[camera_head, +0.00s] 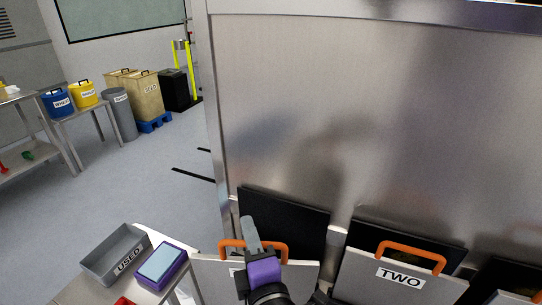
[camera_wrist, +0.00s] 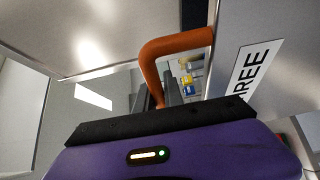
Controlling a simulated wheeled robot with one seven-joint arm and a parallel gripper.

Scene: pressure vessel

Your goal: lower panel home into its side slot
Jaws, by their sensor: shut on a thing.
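My gripper (camera_head: 250,235) is shut on the orange handle (camera_head: 280,252) of a grey panel (camera_head: 212,272). The handle (camera_wrist: 165,50) also shows close up in the wrist view, with my gripper's fingers (camera_wrist: 170,90) at it. The panel's label (camera_wrist: 250,68) ends in "REE" there; its start is cut off. The panel stands roughly upright in front of a black panel-like piece (camera_head: 300,222) on the vessel's side. My gripper hides part of the panel's face, and its lower edge is out of view. I cannot tell how it sits in its slot.
A second grey panel labelled TWO (camera_head: 370,280), with an orange handle, stands to the right. The large metal vessel wall (camera_head: 320,110) rises behind. At left, a grey USED tray (camera_head: 100,268) and a purple-and-blue block (camera_head: 160,265) sit on a table. Open floor lies beyond.

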